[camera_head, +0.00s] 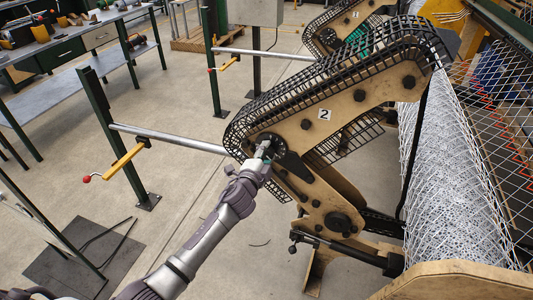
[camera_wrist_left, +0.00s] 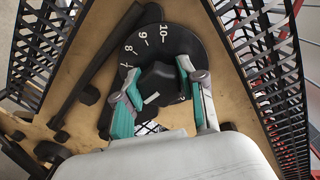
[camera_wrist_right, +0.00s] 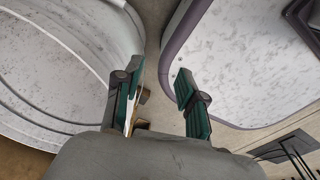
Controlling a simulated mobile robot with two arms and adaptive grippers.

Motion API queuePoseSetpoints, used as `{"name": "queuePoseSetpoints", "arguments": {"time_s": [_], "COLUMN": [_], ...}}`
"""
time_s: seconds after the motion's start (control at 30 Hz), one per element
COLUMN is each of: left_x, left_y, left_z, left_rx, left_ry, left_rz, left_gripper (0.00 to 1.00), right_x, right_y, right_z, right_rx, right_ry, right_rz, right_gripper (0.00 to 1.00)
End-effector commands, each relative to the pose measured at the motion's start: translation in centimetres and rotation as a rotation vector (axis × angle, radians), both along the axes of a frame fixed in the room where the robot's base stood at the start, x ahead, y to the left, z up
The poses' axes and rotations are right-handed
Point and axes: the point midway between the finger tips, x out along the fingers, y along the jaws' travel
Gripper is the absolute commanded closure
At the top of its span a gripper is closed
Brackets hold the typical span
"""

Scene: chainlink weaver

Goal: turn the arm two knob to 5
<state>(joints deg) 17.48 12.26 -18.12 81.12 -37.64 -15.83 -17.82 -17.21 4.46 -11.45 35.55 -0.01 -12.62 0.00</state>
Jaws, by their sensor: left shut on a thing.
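The wooden arm two (camera_head: 365,100), marked with a 2 label, slants across the head view and has a round black dial (camera_head: 277,140) at its lower left end. In the left wrist view the dial (camera_wrist_left: 207,67) shows white numbers 10, 9, 8 and 7. The black knob (camera_wrist_left: 160,80) sits in its middle with a white mark on its near side; which number it points at is unclear. My left gripper (camera_wrist_left: 155,88) is shut on the knob, with a teal finger on each side. My right gripper (camera_wrist_right: 158,88) is open and empty.
Black cable chain (camera_head: 300,72) runs along the arm's edge. A metal bar on a green post (camera_head: 112,140) with a yellow lever (camera_head: 124,160) stands left of the arm. A large wire mesh roll (camera_head: 445,170) lies on the right. Open concrete floor lies at the left.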

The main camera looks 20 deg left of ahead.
Motion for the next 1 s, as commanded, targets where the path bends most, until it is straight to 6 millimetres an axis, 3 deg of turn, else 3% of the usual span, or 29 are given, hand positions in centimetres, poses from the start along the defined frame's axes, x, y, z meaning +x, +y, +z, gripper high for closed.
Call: {"name": "queuePoseSetpoints", "arguments": {"time_s": [0.07,0.1,0.27,0.67,1.0], "left_x": [-0.1,-0.1,-0.1,-0.8,-7.6], "left_y": [-0.1,-0.1,-0.1,0.1,0.3], "left_z": [-0.3,-0.3,-0.2,0.0,0.5], "left_rx": [-0.001,-0.001,-0.002,-0.001,-0.002], "left_ry": [0.005,0.005,0.004,0.001,0.004], "left_rz": [0.0,0.0,-0.001,0.0,-0.002], "left_gripper": [0.95,0.58,0.35,0.35,0.35], "right_x": [0.0,0.0,0.0,0.1,0.0], "right_y": [0.0,-0.1,-0.2,-0.4,-0.2], "right_z": [0.0,0.0,0.0,0.0,0.0], "right_rx": [-0.001,-0.001,-0.002,-0.005,-0.003], "right_ry": [0.0,0.0,0.0,-0.001,-0.001], "right_rz": [0.0,0.0,0.001,0.002,0.001], "right_gripper": [0.6,0.6,0.6,0.6,0.6]}}
